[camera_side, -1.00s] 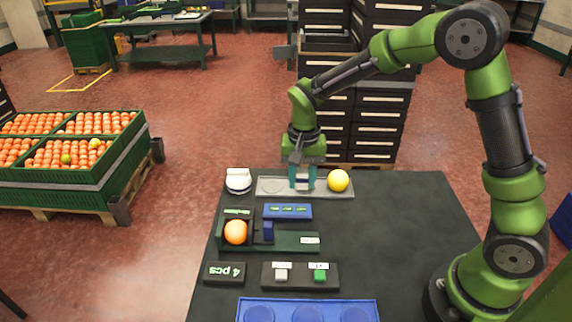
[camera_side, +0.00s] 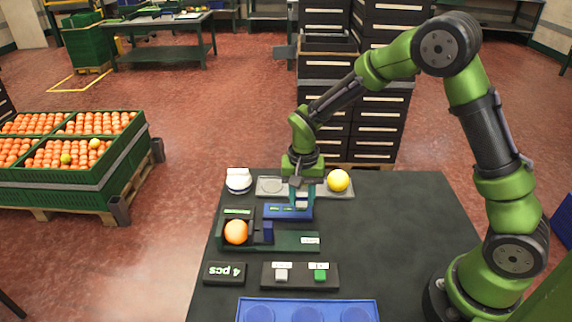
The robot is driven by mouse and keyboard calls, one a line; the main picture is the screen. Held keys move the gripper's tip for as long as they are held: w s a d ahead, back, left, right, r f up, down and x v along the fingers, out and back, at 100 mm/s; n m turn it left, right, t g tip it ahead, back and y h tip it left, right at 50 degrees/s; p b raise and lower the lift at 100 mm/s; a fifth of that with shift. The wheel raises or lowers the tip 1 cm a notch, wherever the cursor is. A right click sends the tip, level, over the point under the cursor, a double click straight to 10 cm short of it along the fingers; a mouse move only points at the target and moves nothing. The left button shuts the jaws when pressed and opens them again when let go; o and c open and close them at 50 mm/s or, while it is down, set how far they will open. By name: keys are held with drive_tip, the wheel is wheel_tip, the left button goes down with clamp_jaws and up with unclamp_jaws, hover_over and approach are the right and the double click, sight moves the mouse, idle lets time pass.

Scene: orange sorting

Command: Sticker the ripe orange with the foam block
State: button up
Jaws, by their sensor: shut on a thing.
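The orange fruit (camera_side: 235,232) sits at the left end of a dark green fixture (camera_side: 290,243), with a dark blue block (camera_side: 263,232) just right of it. A blue sticker plate (camera_side: 272,213) with small green marks lies behind the fixture. My gripper (camera_side: 302,202) points down over the right part of this plate. It is shut on a small pale block, which seems to be the foam block (camera_side: 302,204); its lower edge is close to the plate, and I cannot tell if they touch. The fingers hide part of the block and plate.
A yellow fruit (camera_side: 339,180) sits on the right of a grey tray (camera_side: 270,179) behind my gripper. A white item (camera_side: 238,180) stands left of it. A button box (camera_side: 300,276), a "4 pcs" sign (camera_side: 231,273) and a blue tray (camera_side: 283,304) lie in front. The table's right side is clear.

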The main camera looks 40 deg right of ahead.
drive_tip(key=shift+f, duration=0.6)
idle(1.6)
drive_tip(key=shift+r, duration=3.6)
drive_tip(key=shift+a+f, duration=0.15)
drive_tip(key=shift+a, duration=0.25)
drive_tip(key=w+a+n, duration=0.1)
drive_tip(key=w+a, duration=0.1)
drive_tip(key=a, duration=0.6)
wheel_tip(320, 180, up, 5)
drive_tip(key=m, duration=0.1)
hover_over(236, 224)
drive_tip(key=shift+f, duration=3)
drive_tip(key=shift+f, duration=0.55)
